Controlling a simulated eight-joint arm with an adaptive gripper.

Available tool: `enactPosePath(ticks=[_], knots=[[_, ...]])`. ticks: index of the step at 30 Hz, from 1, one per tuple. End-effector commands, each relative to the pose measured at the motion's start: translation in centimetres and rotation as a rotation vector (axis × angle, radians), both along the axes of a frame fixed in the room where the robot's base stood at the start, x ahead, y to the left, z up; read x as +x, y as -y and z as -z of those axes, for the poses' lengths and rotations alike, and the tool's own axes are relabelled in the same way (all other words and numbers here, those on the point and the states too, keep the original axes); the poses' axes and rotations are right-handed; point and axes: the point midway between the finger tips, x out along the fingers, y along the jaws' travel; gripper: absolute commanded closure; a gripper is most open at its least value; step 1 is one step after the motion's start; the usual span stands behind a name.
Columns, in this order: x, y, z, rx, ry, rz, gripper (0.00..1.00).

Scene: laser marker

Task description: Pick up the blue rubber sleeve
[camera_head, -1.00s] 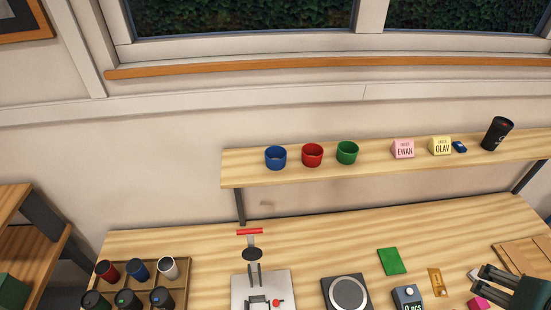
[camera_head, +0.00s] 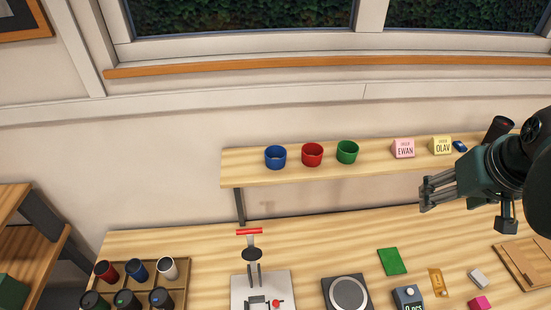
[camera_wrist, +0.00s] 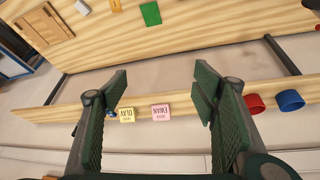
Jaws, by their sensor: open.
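The blue rubber sleeve (camera_head: 275,157) is a short open ring near the left end of the wall shelf. A red sleeve (camera_head: 312,155) and a green sleeve (camera_head: 347,152) stand to its right. My gripper (camera_head: 428,190) is open and empty, in front of the shelf's right part and well apart from the blue sleeve. In the wrist view, the blue sleeve (camera_wrist: 290,100) is at the right, outside the spread fingers (camera_wrist: 161,82). The red sleeve (camera_wrist: 255,103) is partly hidden behind the right finger. The green sleeve does not show there.
The shelf (camera_head: 380,168) also holds a pink EWAN block (camera_head: 403,148), a yellow OLAV block (camera_head: 441,145) and a dark tumbler (camera_head: 498,128). On the table below are a cup tray (camera_head: 182,290), a press (camera_head: 262,290), a round plate device (camera_head: 347,292) and a green pad (camera_head: 392,261).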

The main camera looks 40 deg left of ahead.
Motion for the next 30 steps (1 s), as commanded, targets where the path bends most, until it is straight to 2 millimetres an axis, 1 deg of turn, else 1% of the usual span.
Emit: enactPosePath(ticks=[1,11,15,17,22,29,30], knots=[[0.5,-1.5,-0.2,-0.006,-0.009,-0.029,0.41],[2.7,-10.2,-1.0,-0.047,-0.062,-0.206,0.41],[3.2,-14.2,-1.1,-0.066,-0.084,-0.282,0.41],[3.3,-16.0,-1.0,-0.073,-0.093,-0.315,0.41],[3.5,-21.0,-0.8,-0.096,-0.118,-0.407,0.41],[3.0,-28.1,-0.2,-0.129,-0.152,-0.533,0.41],[2.8,-29.4,0.0,-0.135,-0.157,-0.556,0.41]])
